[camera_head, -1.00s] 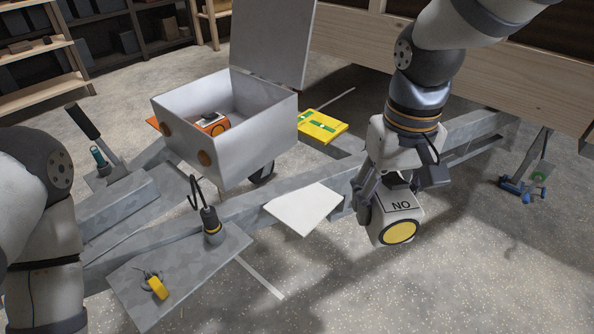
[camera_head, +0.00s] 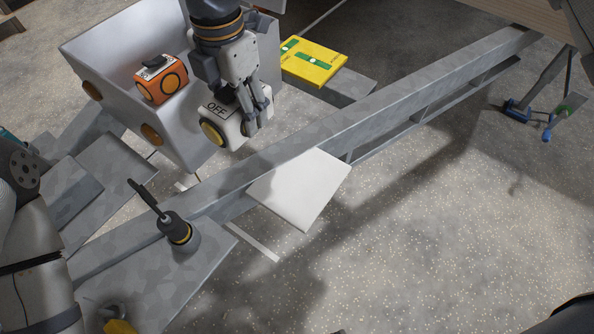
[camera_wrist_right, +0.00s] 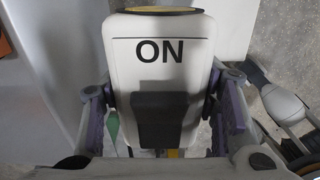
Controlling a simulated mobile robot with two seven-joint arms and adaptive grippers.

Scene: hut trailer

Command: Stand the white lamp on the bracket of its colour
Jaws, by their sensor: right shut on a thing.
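The white lamp (camera_head: 220,125) has a yellow round end and the word OFF facing up in the head view. In the right wrist view the lamp (camera_wrist_right: 160,80) shows the word ON and a dark block. My right gripper (camera_head: 253,112) is shut on it, above the front right of the box and to the upper left of the white bracket (camera_head: 300,190). This bracket is a bare flat plate on the grey beam. Lamp and bracket are apart in the picture. My left arm shows at the lower left; its gripper is out of view.
The white open box (camera_head: 187,140) holds an orange lamp (camera_head: 160,82). A yellow plate with green marks (camera_head: 313,62) lies behind the beam (camera_head: 400,100). A dark hitch-like tool (camera_head: 178,228) stands on the grey plate at left. Floor at right is mostly clear.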

